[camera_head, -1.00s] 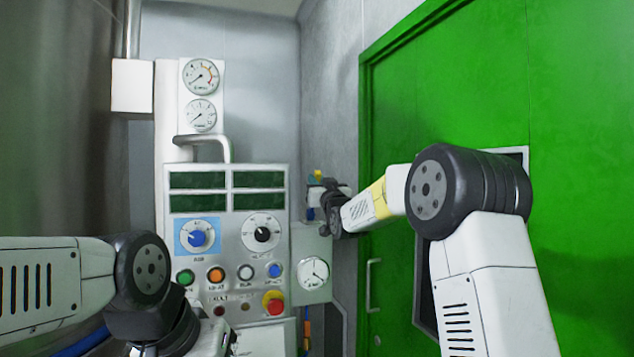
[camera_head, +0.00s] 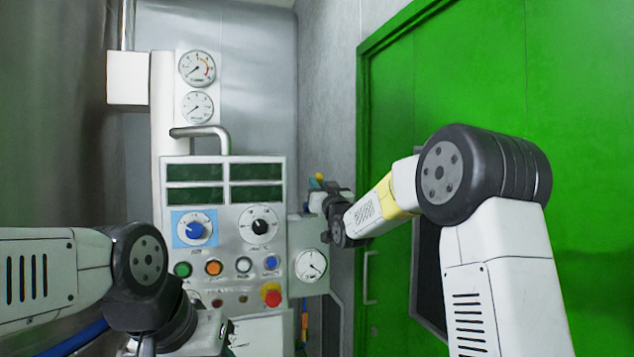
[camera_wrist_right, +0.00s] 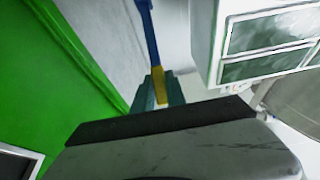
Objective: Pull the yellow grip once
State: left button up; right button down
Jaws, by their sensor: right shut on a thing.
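The yellow grip (camera_wrist_right: 159,88) hangs at the lower end of a blue strap or rod (camera_wrist_right: 151,40) in the right wrist view. The teal fingers of my right gripper (camera_wrist_right: 158,95) are shut on it, one on each side. In the head view my right gripper (camera_head: 318,191) is beside the upper right of the control panel, with a small spot of yellow (camera_head: 319,177) at its tip; most of the grip is hidden there. My left gripper (camera_head: 224,335) is low in the head view, partly cut off and partly hidden by its own wrist, so its jaws are unclear.
The control panel (camera_head: 273,215) with knobs, coloured buttons and a red emergency stop (camera_head: 271,294) stands left of my right gripper. A small gauge box (camera_head: 312,264) is just below that gripper. The green door (camera_head: 385,130) and grey wall are close on the right.

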jog(key=shift+s+d+f, duration=0.1)
jog(key=shift+s+f, duration=0.1)
jog(key=shift+f, duration=0.25)
jog(key=shift+s+d+f, duration=0.1)
jog(key=shift+s+f, duration=0.05)
jog(key=shift+f, duration=0.25)
jog(key=shift+s+d+f, duration=0.1)
jog(key=shift+s+f, duration=0.15)
jog(key=shift+f, duration=0.35)
jog(key=shift+s+f, duration=0.25)
jog(key=shift+f, duration=0.35)
jog(key=c, duration=1)
grip_release()
jog(key=shift+r, duration=0.2)
jog(key=shift+s, duration=0.15)
